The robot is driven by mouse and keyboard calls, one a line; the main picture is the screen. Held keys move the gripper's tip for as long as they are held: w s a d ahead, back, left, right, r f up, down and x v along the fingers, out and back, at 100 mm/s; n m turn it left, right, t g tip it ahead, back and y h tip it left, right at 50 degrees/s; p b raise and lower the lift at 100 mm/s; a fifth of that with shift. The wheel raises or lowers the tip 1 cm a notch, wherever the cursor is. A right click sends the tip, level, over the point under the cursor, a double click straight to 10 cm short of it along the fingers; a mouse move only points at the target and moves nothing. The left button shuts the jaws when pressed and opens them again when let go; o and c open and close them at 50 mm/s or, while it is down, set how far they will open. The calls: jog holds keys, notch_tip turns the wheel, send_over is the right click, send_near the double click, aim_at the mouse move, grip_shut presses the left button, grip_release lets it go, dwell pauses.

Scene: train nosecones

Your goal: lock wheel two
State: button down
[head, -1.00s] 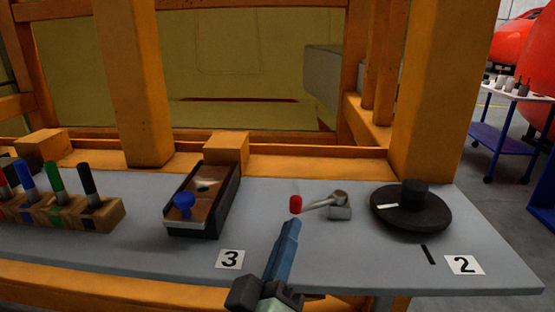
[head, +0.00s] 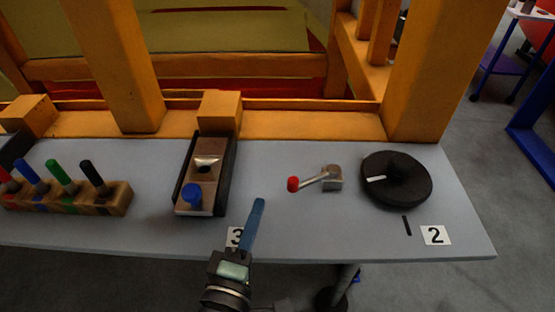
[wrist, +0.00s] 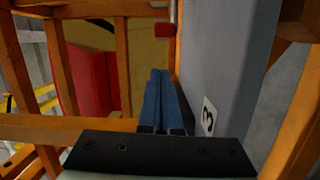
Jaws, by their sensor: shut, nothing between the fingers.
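The black wheel (head: 405,190) lies flat on the grey table beside the label 2 (head: 436,235). It has a raised hub and a white mark pointing left. A black line (head: 407,225) is on the table just in front of it. Left of the wheel is a metal lever (head: 328,177) with a red knob (head: 293,184) pointing left. The knob also shows at the top of the wrist view (wrist: 166,31). My gripper (head: 259,202) has its blue fingers shut and empty, left of the knob and nearer the front edge, apart from it.
A sliding block with a blue knob (head: 192,193) stands left of my gripper, behind label 3 (head: 235,237), which my gripper partly covers. A wooden block (head: 118,199) with several coloured handles is farther left. Orange posts (head: 430,70) rise behind the table.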

jog(key=shift+a+n+p, duration=0.3)
jog(key=shift+n+p, duration=0.05)
jog(key=shift+n, duration=0.15)
jog(key=p+x, duration=0.1)
jog(key=x, duration=0.8)
jog(key=shift+w+p, duration=0.15)
jog(key=shift+p, duration=0.25)
jog(key=shift+w+d, duration=0.25)
jog(key=shift+s+d+f+p, duration=0.1)
jog(key=shift+s+d+p, duration=0.15)
jog(key=shift+s+d, duration=0.45)
jog(key=shift+s+d+p, duration=0.25)
jog(key=shift+s+d, duration=0.2)
jog(key=shift+s, duration=0.4)
